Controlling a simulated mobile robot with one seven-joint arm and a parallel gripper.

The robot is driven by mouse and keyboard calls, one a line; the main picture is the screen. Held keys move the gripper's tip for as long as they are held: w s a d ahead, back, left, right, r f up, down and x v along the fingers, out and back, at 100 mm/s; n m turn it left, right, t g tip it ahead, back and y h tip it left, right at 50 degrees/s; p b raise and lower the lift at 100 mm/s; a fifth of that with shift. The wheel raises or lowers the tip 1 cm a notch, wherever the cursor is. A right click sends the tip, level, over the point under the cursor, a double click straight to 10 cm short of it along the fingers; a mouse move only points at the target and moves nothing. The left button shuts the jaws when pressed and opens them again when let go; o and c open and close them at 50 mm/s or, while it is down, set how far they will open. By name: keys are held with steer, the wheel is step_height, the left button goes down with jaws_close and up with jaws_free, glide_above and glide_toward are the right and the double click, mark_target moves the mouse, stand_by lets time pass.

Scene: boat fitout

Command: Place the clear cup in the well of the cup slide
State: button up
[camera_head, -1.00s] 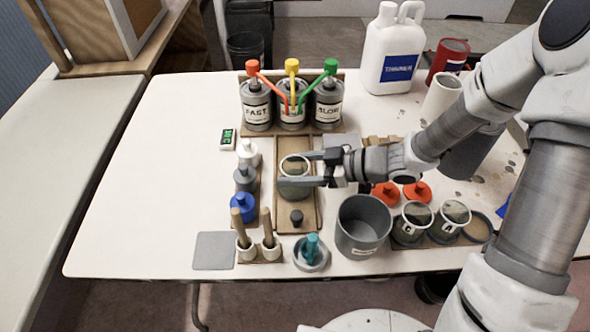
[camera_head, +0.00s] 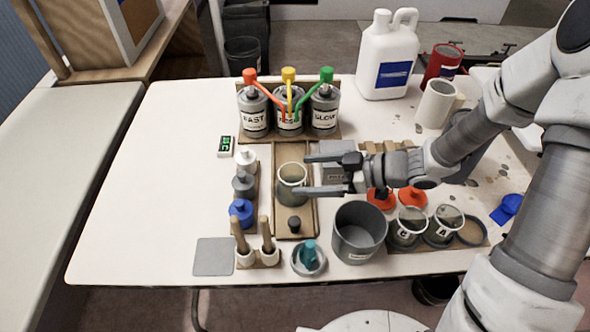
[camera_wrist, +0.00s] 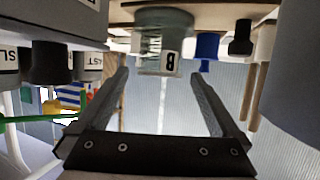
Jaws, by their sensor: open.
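The clear cup (camera_head: 291,190) stands upright on the wooden cup slide (camera_head: 307,222), near its middle; its base is hard to see, so I cannot tell how it sits in the well. My gripper (camera_head: 304,175) is open and empty just right of the cup, its fingers pointing at it. In the wrist view, which is upside down, the cup (camera_wrist: 165,42) shows a label "B" beyond the open fingertips of my gripper (camera_wrist: 159,76). The fingers look clear of the cup.
Three labelled cans (camera_head: 289,110) with coloured pumps stand behind the slide. Small bottles (camera_head: 241,212) and brushes stand left. A grey bucket (camera_head: 359,232), two cups (camera_head: 407,228) in a holder and orange lids (camera_head: 381,199) lie right.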

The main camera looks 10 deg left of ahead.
steer(key=w+p+v, duration=0.1)
steer(key=p+v, duration=0.1)
steer(key=v, duration=0.5)
steer(key=w+d+r+m+t+h, duration=0.35)
steer(key=w+d+t+h, duration=0.25)
steer(key=w, duration=0.2)
steer(key=d+r+m+t+h, duration=0.3)
steer(key=d+r+m+h, duration=0.3)
steer(key=d+r, duration=0.4)
steer(key=s+d+r+m+g+h, duration=0.1)
steer(key=s+d+r+m+h, duration=0.3)
steer(key=s, duration=0.3)
steer(key=s+a+m+g+y, duration=0.15)
steer(key=s+a, duration=0.25)
steer(key=s, duration=0.4)
steer(key=s+a+m+g+y, duration=0.1)
steer(key=s+a+m+g, duration=0.15)
steer(key=s, duration=0.45)
step_height(320, 180, up, 12)
steer(key=p, duration=1.1)
steer(key=shift+a+r+p, duration=0.25)
steer(key=shift+p, duration=0.05)
